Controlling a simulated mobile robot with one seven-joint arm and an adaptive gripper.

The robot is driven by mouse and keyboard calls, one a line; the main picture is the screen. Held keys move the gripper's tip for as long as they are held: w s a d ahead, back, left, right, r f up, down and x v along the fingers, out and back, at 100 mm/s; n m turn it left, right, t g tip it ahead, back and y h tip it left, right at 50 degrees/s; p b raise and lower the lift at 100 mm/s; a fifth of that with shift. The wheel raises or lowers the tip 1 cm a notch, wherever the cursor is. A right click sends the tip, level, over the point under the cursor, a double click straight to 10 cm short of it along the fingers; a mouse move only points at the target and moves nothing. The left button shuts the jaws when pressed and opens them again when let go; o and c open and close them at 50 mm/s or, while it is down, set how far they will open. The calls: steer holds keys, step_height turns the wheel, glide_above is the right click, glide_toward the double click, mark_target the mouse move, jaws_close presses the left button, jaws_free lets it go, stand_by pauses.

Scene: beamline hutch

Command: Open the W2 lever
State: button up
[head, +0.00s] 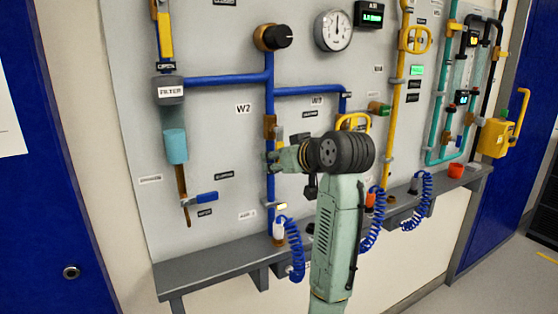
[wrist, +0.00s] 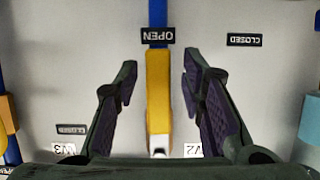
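The W2 lever is a yellow bar (wrist: 158,95) in the middle of the wrist view, lying in line with the blue pipe (wrist: 157,14). Its far end is beside the upside-down OPEN plate (wrist: 157,36). A CLOSED plate (wrist: 247,40) is off to the right. My gripper (wrist: 159,65) is open, one finger on each side of the lever with a gap on both sides. In the head view my gripper (head: 273,160) is at the blue pipe, below the W2 label (head: 243,108) and a brown valve body (head: 270,127); it hides the lever there.
A yellow handle (head: 353,122) is to the right of my gripper. The panel left of my gripper is mostly clear.

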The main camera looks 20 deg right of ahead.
steer(key=v, duration=1.2)
